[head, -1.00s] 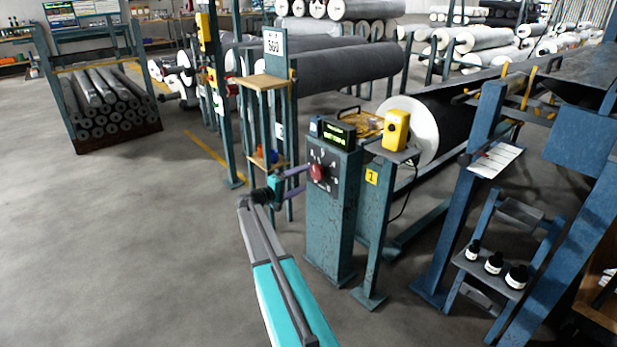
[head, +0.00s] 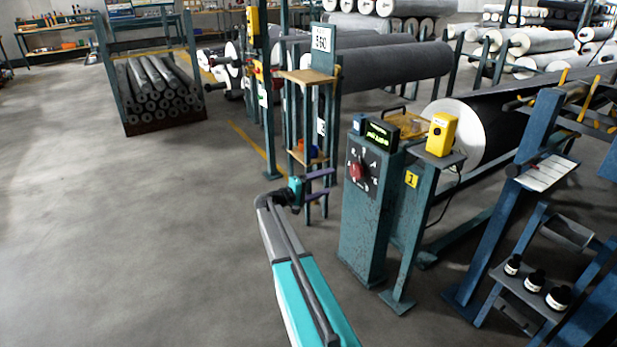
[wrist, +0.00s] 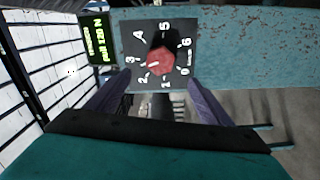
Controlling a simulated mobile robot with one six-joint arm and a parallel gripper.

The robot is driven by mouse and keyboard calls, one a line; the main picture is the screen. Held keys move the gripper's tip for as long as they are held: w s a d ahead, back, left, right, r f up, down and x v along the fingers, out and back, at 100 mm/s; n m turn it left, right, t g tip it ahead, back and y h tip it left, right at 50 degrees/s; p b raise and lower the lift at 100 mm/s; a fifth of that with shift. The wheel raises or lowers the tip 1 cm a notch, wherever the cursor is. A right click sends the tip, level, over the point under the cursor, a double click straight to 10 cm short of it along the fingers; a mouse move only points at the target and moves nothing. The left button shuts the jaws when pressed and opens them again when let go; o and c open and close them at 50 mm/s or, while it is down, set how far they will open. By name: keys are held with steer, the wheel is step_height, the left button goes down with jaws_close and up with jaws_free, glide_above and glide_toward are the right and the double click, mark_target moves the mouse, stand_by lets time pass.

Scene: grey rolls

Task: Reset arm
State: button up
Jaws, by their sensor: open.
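My gripper (head: 318,184) is open, with its two purple fingers apart and nothing between them. In the head view it is left of the teal control post (head: 368,225) and apart from the red dial knob (head: 356,170). In the wrist view the fingers of my gripper (wrist: 160,98) point toward the dark dial plate (wrist: 135,35) with white markings, and the red knob (wrist: 160,61) is just beyond them. A green lit display (head: 377,136) sits on top of the post.
A yellow device (head: 441,133) stands on a small stand right of the post. A rack with a small wooden shelf (head: 304,77) rises behind my gripper. Dark bottles (head: 534,281) stand on a low shelf at right. Open floor (head: 150,230) lies to the left.

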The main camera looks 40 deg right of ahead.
steer(key=a+f+n+t+p, duration=0.1)
steer(key=a+f+n+p, duration=0.1)
steer(key=a+f+p, duration=0.45)
steer(key=s+a+f+n+y+p, duration=0.1)
steer(key=s+a+f+y+p, duration=0.3)
steer(key=s+a, duration=0.4)
steer(key=s+a+f+n+y+p, duration=0.1)
steer(key=s+a+f+y+p, duration=0.15)
steer(key=s+a+f, duration=0.5)
steer(key=s+a+f+g+y+p, duration=0.25)
steer(key=s+a, duration=0.45)
steer(key=s, duration=0.4)
steer(key=s+a+f+g+y+p, duration=0.2)
steer(key=s+a+f+y+p, duration=0.1)
steer(key=s+a, duration=0.65)
steer(key=s+a+m+y, duration=0.1)
steer(key=s+a+y, duration=0.4)
steer(key=s+a, duration=0.4)
steer(key=shift+s+a+g+y, duration=0.35)
steer(key=shift+s+a+y, duration=0.05)
steer(key=shift+a, duration=0.45)
